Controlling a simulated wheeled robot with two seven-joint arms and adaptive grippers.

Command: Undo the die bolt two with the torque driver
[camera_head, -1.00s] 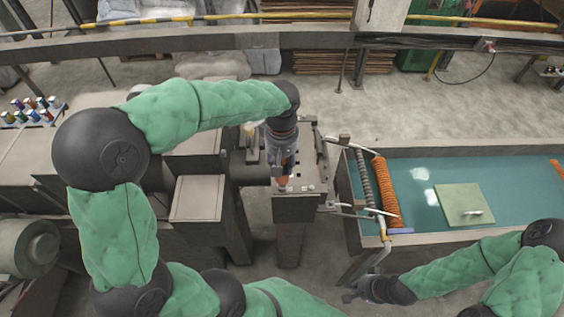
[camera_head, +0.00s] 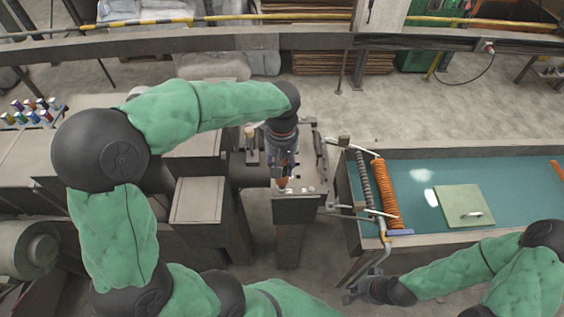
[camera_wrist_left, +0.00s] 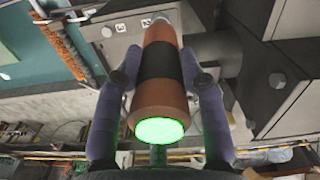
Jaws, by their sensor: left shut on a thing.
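The torque driver (camera_wrist_left: 160,85) is an orange cylinder with a black band and a glowing green end. My left gripper (camera_wrist_left: 160,95) is shut around its black band. In the head view my left gripper (camera_head: 281,162) is over the die head (camera_head: 302,201), with the driver's orange part (camera_head: 283,182) at its front edge. The driver's far end is against or just above the numbered face; contact cannot be told. The marks 2 and 3 show beside it, with a bolt head (camera_wrist_left: 107,32). The driver hides the bolt under it. My right gripper (camera_head: 352,292) is low, far from the die; its jaws are too small to read.
A water trough (camera_head: 415,185) with an orange coil (camera_head: 385,192) and a green lidded panel (camera_head: 464,205) stands right of the die. Pipes and a lever run between them. Machine blocks (camera_head: 200,195) stand left. Coloured spools (camera_head: 30,112) sit far left.

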